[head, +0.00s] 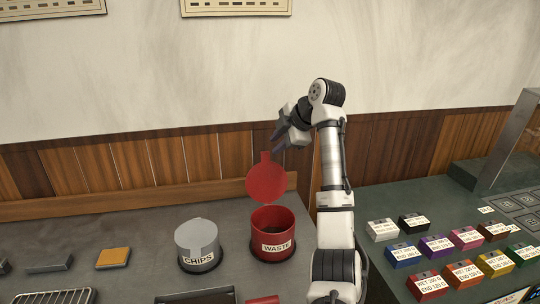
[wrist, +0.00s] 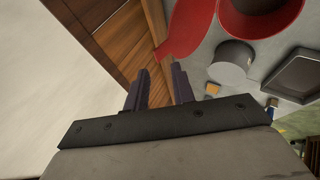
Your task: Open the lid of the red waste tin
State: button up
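The red waste tin (head: 273,248), labelled WASTE, stands on the grey counter with its mouth uncovered. Its round red lid (head: 266,182) stands raised above the back of the rim, with its tab at the top. In the wrist view the lid (wrist: 187,28) and the open tin (wrist: 255,18) show at the top. My gripper (head: 281,146) is just above and right of the lid's tab. In the wrist view its fingers (wrist: 160,70) are apart with a gap between them. The tab's end appears near the fingertips; whether they touch is unclear.
A grey CHIPS tin (head: 198,248) stands left of the waste tin. A wood-panelled wall (head: 130,165) is close behind. Several coloured boxes (head: 437,246) are on the green counter at right. An orange block (head: 113,257) lies at left.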

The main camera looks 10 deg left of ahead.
jog(key=b+v, duration=0.1)
jog(key=v, duration=0.6)
jog(key=shift+s+d+r+b, duration=0.15)
jog(key=shift+s+r+b, duration=0.05)
jog(key=shift+b, duration=0.1)
